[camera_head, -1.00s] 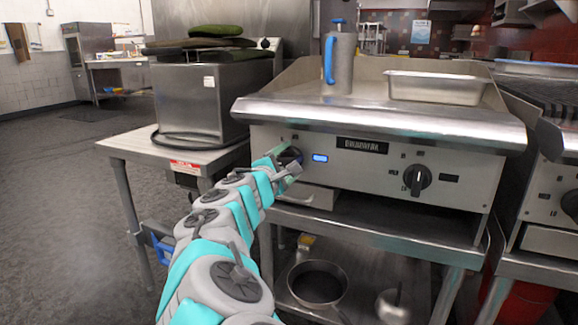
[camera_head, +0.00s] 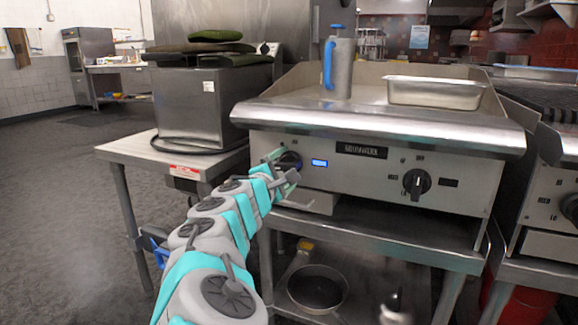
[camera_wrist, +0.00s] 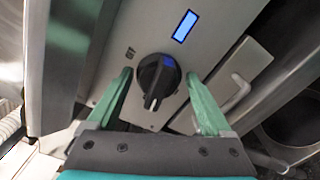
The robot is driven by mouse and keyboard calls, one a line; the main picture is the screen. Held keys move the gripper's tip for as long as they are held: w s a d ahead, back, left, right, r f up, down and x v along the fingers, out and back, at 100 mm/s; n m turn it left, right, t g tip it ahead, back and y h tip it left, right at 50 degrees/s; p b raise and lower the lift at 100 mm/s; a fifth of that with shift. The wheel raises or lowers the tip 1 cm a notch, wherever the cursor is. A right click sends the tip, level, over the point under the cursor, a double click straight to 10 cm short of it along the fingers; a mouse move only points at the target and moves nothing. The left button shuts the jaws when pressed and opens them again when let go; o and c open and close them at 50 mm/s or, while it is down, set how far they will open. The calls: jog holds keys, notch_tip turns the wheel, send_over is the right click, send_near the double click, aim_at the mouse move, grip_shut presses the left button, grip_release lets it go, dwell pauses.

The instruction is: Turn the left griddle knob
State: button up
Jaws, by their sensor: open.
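The left griddle knob (camera_wrist: 157,80) is a black round dial with a raised bar, on the steel front panel of the griddle (camera_head: 380,118). It also shows in the head view (camera_head: 290,161), partly hidden by my gripper. My gripper (camera_head: 280,164) is at the left end of that panel. In the wrist view its two green fingers (camera_wrist: 165,92) are open, one on each side of the knob, with gaps to it. A blue lit display (camera_head: 320,163) is right of the knob. The right griddle knob (camera_head: 417,183) is black and apart from my gripper.
A steel side table (camera_head: 130,147) with a metal box (camera_head: 190,105) stands left of the griddle. A blue-handled canister (camera_head: 342,70) and a steel tray (camera_head: 435,92) sit on top. A pan (camera_head: 318,288) rests on the shelf below.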

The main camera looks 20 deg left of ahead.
aim_at(285, 168)
jog(key=s, duration=0.7)
jog(key=shift+a, duration=0.3)
